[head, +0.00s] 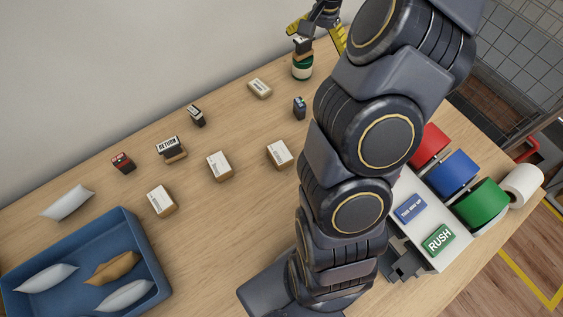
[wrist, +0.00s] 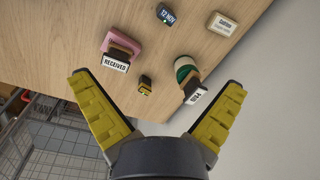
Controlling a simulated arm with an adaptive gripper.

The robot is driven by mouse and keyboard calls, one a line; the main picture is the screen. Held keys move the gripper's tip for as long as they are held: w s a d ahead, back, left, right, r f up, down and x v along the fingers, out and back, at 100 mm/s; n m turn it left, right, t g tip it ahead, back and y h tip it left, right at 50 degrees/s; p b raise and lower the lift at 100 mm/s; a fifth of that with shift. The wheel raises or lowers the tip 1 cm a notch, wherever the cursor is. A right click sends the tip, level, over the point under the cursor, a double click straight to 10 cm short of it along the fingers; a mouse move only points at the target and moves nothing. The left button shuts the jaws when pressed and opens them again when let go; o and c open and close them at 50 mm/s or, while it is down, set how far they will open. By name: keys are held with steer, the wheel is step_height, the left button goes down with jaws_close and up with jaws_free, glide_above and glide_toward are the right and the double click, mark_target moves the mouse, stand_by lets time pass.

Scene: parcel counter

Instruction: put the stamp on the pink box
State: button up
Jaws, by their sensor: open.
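In the wrist view a pink box (wrist: 122,38) lies on the counter, left of centre. A dark-and-wood stamp labelled RECEIVED (wrist: 116,64) overlaps it; I cannot tell how firmly it rests there. To the right, a stamp labelled PAID (wrist: 194,94) sits over a round green and white thing (wrist: 185,68); the pair also shows in the head view (head: 302,68). A small black and yellow item (wrist: 145,85) lies between them. My gripper (wrist: 157,82) is open and empty, its yellow fingers spread above these things. In the head view my gripper (head: 318,38) is at the top; the pink box is hidden there.
A 12 NOV stamp (wrist: 166,15) and a CAUTION box (wrist: 222,25) lie beyond. In the head view, a RETURN stamp (head: 170,148), several small parcels (head: 219,165), a blue tray (head: 75,235) and coloured rolls (head: 455,172) share the counter. Bare wood lies between the parcels.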

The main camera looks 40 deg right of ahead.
steer(key=s+a+r+n, duration=0.2)
steer(key=a+r+n, duration=0.35)
steer(key=a, duration=0.65)
steer(key=s+a+r+n+g, duration=0.1)
steer(key=s+a+n, duration=0.3)
steer(key=s, duration=0.6)
steer(key=s+a+r+n+g, duration=0.1)
steer(key=s+a+n, duration=0.3)
steer(key=s+a, duration=0.5)
steer(key=shift+s+a+h, duration=0.3)
steer(key=shift+s, duration=0.45)
